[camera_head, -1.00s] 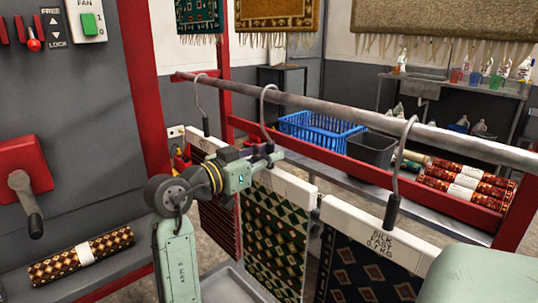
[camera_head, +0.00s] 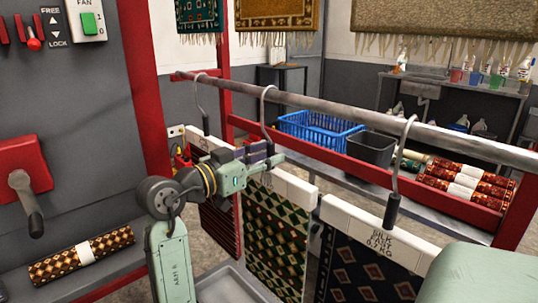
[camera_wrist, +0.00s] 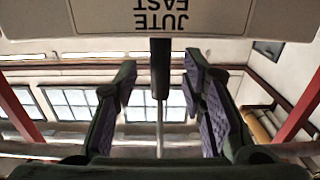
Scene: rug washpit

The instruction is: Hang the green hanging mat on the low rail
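The green mat (camera_head: 276,240), dark green with cream and red diamonds, hangs upright from a white header bar (camera_head: 297,189). Its grey hook (camera_head: 264,105) sits over the grey metal rail (camera_head: 330,109); I cannot tell whether this is the low rail. My gripper (camera_head: 268,160) is at the hook's lower stem, just above the header bar. In the wrist view, my gripper's two fingers (camera_wrist: 158,105) stand apart on either side of the dark stem (camera_wrist: 160,68), with gaps visible on both sides. The bar's label there reads "JUTE EAST" upside down.
A navy mat (camera_head: 365,268) hangs close on the right and a red striped mat (camera_head: 219,228) on the left, both on the same rail. Behind are a red beam (camera_head: 370,178), a blue basket (camera_head: 318,130) and a grey bin (camera_head: 371,150). A pale tray (camera_head: 228,285) lies below.

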